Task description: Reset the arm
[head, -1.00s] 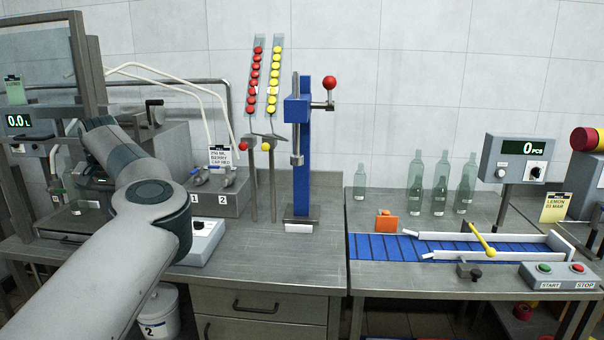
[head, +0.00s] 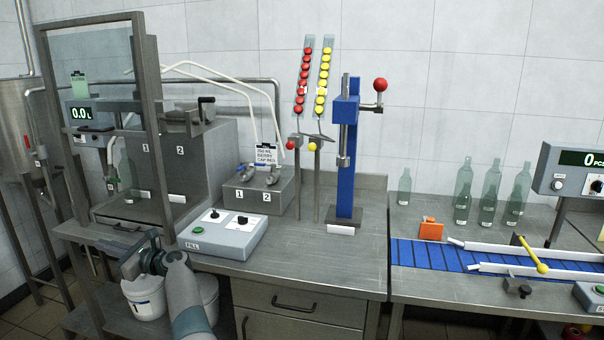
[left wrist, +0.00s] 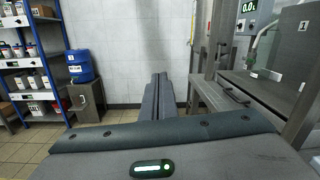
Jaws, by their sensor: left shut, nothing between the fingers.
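My left arm (head: 190,305) comes in from the bottom of the head view, low in front of the filling bench. Its left gripper (head: 148,242) is by the bench's front edge, left of the FILL control box (head: 223,236). In the left wrist view the two fingers (left wrist: 159,78) lie together, shut and empty, pointing at open room before the white wall. My right gripper is not in view.
The filling station's framed guard (head: 150,110) stands behind the gripper, and white buckets (head: 145,297) sit below it. The left wrist view shows a shelf rack (left wrist: 35,60) and a blue drum (left wrist: 82,66) at left. The floor between is clear.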

